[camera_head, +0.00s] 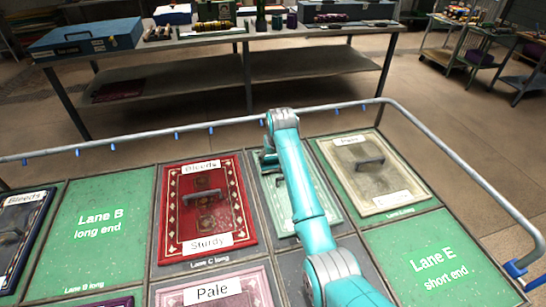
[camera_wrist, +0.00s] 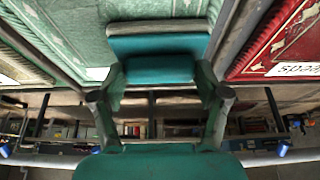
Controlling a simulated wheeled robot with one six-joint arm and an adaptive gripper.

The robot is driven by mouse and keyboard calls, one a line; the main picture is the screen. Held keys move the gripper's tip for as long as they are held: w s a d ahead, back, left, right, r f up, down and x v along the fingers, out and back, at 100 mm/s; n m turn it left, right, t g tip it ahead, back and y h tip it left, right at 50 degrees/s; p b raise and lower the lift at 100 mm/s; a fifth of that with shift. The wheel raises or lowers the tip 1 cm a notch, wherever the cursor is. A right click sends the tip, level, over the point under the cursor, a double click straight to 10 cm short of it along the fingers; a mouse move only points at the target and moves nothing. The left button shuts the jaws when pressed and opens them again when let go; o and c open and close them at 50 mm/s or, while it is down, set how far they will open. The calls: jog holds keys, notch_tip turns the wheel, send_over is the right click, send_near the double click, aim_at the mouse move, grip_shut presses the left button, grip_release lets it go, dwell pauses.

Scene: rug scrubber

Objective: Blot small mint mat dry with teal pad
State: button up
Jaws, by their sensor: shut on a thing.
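The small mint mat (camera_head: 280,212) lies in the lane between the red mat and the Pale cream mat; my arm covers much of it. Its patterned border also shows at the upper left of the wrist view (camera_wrist: 75,28). My gripper (camera_head: 268,158) is over the mat's far end in the head view. In the wrist view, my gripper (camera_wrist: 160,78) is shut on the teal pad (camera_wrist: 160,46), one finger on each side of its grip block. A pale layer shows along the pad's edge. I cannot tell whether the pad touches the mat.
The red mat (camera_head: 232,218), labelled Bleeds and Sturdy, lies to the left. A metal rail (camera_head: 340,106) with blue clips runs around the bench. Lanes B and E are bare. A work table (camera_head: 215,39) stands behind.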

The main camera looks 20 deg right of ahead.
jog(key=shift+s+f, duration=0.1)
jog(key=shift+f, duration=0.05)
jog(key=shift+r, duration=2.35)
